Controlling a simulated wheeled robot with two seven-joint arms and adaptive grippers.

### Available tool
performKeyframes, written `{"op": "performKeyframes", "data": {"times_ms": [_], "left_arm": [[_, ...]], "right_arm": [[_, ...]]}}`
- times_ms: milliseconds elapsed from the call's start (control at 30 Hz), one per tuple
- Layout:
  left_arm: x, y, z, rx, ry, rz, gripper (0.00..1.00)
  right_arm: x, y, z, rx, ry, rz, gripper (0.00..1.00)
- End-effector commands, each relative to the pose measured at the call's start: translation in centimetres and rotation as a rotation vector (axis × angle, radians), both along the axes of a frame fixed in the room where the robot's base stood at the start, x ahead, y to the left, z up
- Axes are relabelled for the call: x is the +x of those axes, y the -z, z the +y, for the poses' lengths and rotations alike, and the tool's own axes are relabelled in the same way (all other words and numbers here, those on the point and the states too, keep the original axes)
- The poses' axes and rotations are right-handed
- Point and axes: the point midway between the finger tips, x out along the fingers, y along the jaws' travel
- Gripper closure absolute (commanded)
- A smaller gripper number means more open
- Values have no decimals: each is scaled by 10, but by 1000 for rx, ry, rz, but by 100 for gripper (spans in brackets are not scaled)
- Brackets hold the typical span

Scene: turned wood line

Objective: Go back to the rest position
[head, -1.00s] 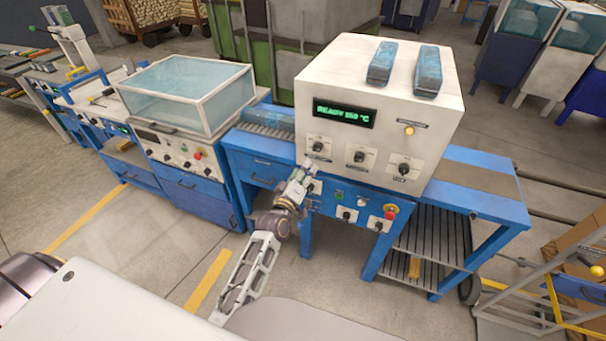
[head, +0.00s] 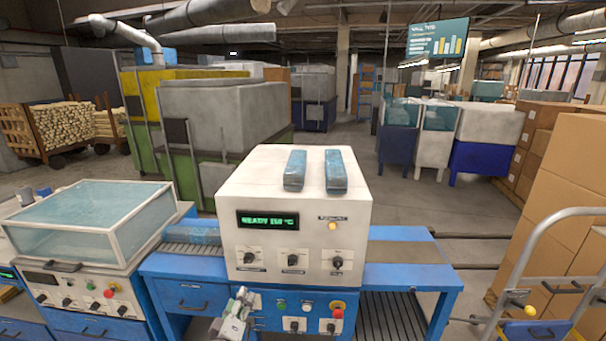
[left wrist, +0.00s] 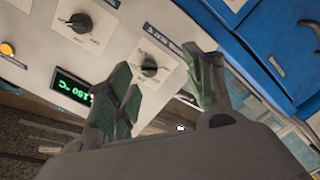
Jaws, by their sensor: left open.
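My left gripper (head: 238,308) is low in the head view, in front of the blue bench under a white machine (head: 225,190). Its two green-padded fingers are apart in the left wrist view (left wrist: 165,95), with nothing between them. Behind them there, the machine's panel shows black knobs and a lit green display (left wrist: 73,88). In the head view that display (head: 267,220) starts with READY. The bench's lower panel has a red stop button (head: 338,313) and knobs. My right gripper is in neither view.
A glass-topped station (head: 80,225) stands to the left. Stacked cardboard boxes (head: 560,190) and a hand truck (head: 527,262) are at the right. Large grey and green bins (head: 220,115) stand behind the machine. Open floor lies to the right beyond the bench.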

Motion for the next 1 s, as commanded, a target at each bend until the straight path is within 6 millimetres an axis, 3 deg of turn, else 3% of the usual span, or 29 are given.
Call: {"op": "performKeyframes", "data": {"times_ms": [267,467,767,1000], "left_arm": [[-24,116,-17,137,65,189,47],[-57,202,-25,247,128,334,47],[-130,321,-29,408,241,542,47],[-204,403,-23,533,348,702,47]], "right_arm": [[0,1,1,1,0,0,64],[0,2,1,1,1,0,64],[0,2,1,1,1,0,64],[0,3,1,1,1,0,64]]}}
